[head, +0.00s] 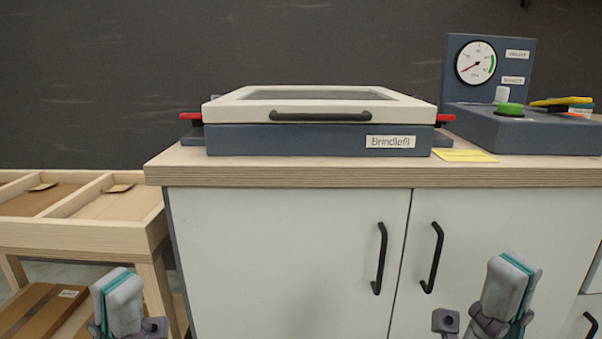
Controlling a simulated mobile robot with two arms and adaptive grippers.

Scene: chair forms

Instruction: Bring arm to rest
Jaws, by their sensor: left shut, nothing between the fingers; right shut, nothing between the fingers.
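My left gripper (122,305) is at the lower left, in front of the wooden shelf stand and left of the cabinet. It is shut and empty. My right gripper (505,290) is at the lower right, in front of the right cabinet door. It is shut and empty. Both point upward, below the height of the counter top. Neither visibly touches anything. Most of both arms is outside the picture.
A press form (300,138) with a closed white lid and black handle sits on the counter (300,174). Right of it stand a gauge panel (488,65) and a control box with a green button (510,109). Door handles (380,258) stick out. A wooden tray stand (80,232) is left.

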